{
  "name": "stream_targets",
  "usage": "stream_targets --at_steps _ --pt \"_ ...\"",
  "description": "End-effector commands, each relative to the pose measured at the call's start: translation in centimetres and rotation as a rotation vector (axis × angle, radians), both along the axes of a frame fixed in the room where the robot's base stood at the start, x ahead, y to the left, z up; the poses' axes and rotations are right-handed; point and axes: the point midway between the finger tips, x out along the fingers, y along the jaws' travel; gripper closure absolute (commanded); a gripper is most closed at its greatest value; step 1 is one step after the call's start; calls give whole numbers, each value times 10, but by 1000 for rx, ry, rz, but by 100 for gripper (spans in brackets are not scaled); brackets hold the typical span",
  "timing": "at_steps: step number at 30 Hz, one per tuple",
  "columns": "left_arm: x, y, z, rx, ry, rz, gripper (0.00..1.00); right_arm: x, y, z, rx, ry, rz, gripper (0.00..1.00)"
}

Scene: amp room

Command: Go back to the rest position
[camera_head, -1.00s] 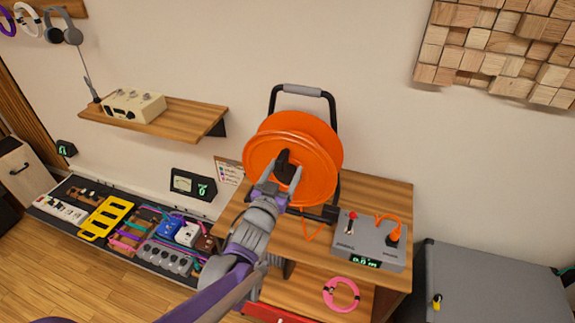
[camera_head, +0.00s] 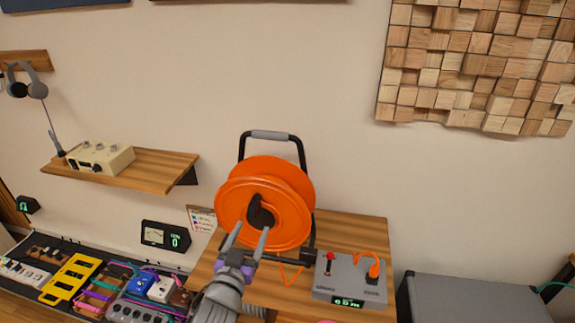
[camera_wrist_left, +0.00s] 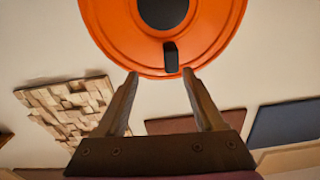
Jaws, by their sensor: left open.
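My left gripper (camera_head: 248,243) is open in front of the orange cable reel (camera_head: 291,180) in the head view. Its two fingers point up at the reel, just below the dark crank handle (camera_head: 262,212). In the left wrist view the open fingers (camera_wrist_left: 158,82) stand on either side of the handle's dark knob (camera_wrist_left: 171,57), with nothing between them. The fingertips overlap the reel's lower rim in the picture; I cannot tell whether they touch it. My right gripper is not in view.
The reel stands on a wooden table (camera_head: 350,228) beside a grey box (camera_head: 345,278) with a red-tipped lever and orange plug. A wall shelf (camera_head: 150,170) holds a cream device. A pedalboard (camera_head: 40,240) lies lower left. A grey case (camera_head: 470,298) stands right.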

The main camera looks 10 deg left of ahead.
Motion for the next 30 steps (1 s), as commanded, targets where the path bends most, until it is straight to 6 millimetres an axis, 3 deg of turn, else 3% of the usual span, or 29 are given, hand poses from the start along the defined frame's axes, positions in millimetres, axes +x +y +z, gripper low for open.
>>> stream_targets --at_steps 5,8,15,18,21,24,30 --pt "-14 10 -13 -5 112 58 30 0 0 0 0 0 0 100" --pt "-41 21 -38 -11 289 122 30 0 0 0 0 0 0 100" --pt "-152 14 -109 -30 809 145 30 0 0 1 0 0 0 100" --pt "-192 4 -127 -34 966 109 30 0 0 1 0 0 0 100" --pt "-217 -4 -136 -37 1060 78 30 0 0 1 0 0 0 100" --pt "-228 -7 -139 -38 1098 63 30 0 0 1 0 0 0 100" --pt "-228 -8 -139 -38 1102 62 30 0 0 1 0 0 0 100"
